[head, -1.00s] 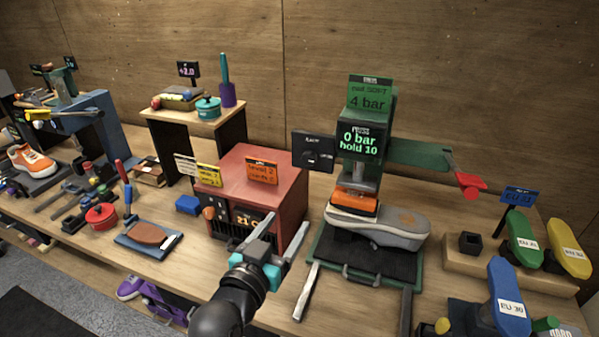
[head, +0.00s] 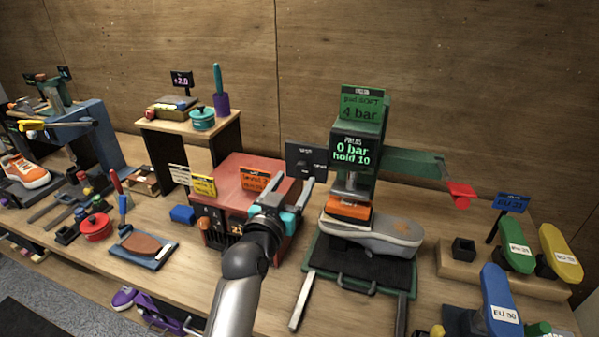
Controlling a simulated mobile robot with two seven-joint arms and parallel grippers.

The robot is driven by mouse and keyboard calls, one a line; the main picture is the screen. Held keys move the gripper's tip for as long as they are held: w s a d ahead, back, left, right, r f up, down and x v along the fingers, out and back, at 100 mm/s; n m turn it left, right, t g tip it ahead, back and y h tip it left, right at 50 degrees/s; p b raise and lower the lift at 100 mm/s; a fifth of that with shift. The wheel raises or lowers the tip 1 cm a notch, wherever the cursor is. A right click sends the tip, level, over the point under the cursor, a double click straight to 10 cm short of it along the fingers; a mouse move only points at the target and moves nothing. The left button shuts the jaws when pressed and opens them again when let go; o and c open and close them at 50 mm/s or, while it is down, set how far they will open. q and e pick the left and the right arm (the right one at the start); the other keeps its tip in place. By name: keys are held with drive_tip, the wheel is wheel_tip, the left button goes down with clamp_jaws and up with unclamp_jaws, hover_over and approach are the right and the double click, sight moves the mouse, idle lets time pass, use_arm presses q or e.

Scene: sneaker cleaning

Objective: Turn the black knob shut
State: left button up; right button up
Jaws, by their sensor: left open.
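The black panel (head: 304,154) with small white lettering stands at the left side of the green press (head: 362,130). The black knob (head: 303,165) is on its front, small and dark, so its exact setting is hard to read. My left gripper (head: 294,177) is open and empty, its two fingers pointing up and away toward the panel. The fingertips appear just below and in front of the panel in the picture; I cannot tell whether they touch it. The press display reads 0 bar, hold 10. My right gripper is not in view.
A red box (head: 236,172) with tags sits behind and left of my left gripper. A grey shoe (head: 385,237) lies under the orange press pad (head: 348,209). A red-tipped green lever (head: 460,193) sticks out right. Colored shoe forms stand at the right.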

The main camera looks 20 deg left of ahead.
sight(302, 170)
use_arm(q)
drive_tip(key=shift+w+d, duration=0.1)
drive_tip(key=shift+w, duration=2.1)
clamp_jaws()
